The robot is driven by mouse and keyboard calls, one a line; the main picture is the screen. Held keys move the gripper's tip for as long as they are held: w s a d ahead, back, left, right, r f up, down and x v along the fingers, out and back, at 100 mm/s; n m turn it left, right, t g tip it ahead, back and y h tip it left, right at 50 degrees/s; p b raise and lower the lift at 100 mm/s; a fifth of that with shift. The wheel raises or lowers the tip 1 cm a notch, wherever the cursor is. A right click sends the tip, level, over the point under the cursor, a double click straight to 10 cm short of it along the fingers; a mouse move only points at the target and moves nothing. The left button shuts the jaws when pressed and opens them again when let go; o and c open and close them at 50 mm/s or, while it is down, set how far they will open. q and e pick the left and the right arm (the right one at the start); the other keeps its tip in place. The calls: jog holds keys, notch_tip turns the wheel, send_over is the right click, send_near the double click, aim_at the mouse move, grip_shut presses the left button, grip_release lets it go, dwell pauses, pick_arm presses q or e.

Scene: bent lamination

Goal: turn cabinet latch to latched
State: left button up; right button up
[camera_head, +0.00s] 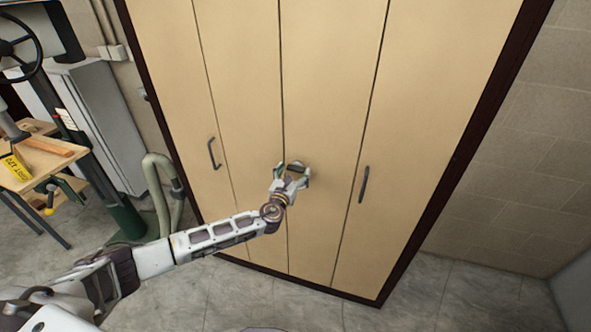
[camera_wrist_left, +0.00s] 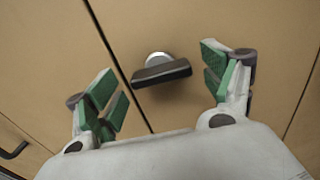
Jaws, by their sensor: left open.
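The tall tan cabinet (camera_head: 330,100) has several door panels and a dark frame. Its latch (camera_wrist_left: 162,71) shows in the left wrist view as a dark bar on a round silver base, beside a door seam. The bar lies roughly across the picture, its right end slightly higher. My left gripper (camera_head: 293,167) is open in front of the cabinet's middle seam. In the left wrist view its green-padded fingers (camera_wrist_left: 163,77) stand on either side of the latch, apart from it. In the head view the gripper hides most of the latch. My right gripper is not in view.
Dark door handles are at the left (camera_head: 213,153) and right (camera_head: 364,184) of the cabinet. A bent grey-green pipe (camera_head: 160,185) and a workbench (camera_head: 40,165) stand left. A block wall (camera_head: 520,150) is right. Grey floor (camera_head: 300,305) lies clear in front.

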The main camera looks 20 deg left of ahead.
pick_arm(q)
jog(key=shift+w+d, duration=0.1)
jog(key=shift+w, duration=0.9)
jog(key=c, duration=1)
jog(key=shift+c, duration=0.2)
